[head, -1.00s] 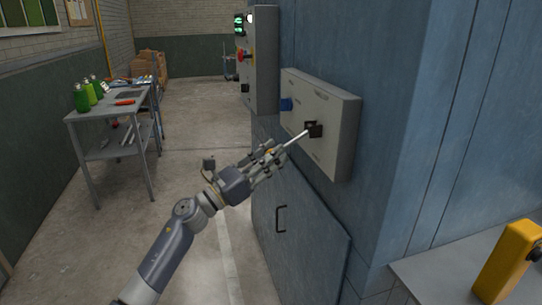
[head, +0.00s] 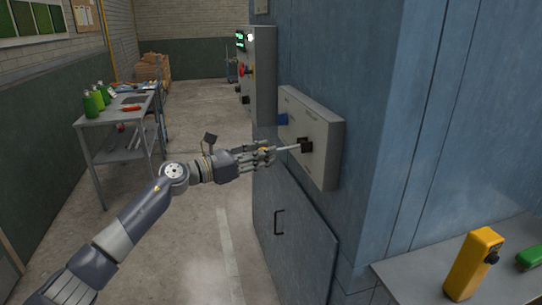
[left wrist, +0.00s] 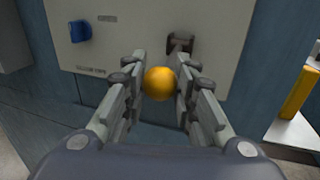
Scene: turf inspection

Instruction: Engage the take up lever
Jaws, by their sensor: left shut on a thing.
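The lever (head: 288,149) is a thin pale rod that sticks out from a dark pivot block (head: 306,146) on a grey box (head: 325,160) on the blue cabinet wall. In the head view it lies nearly level. Its end is a yellow-orange ball knob (left wrist: 160,83), which sits between the fingers in the left wrist view. My left gripper (head: 266,152) is shut on this knob. In the left wrist view the rod is hidden behind the knob, and the dark block (left wrist: 180,44) shows just beyond it. My right gripper is not in view.
A blue knob (left wrist: 80,31) is on the same box, left of the lever. A control panel (head: 260,80) is further back. A yellow handheld unit (head: 473,265) stands on a shelf at right. A workbench (head: 110,118) with green bottles is at left; open floor lies between.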

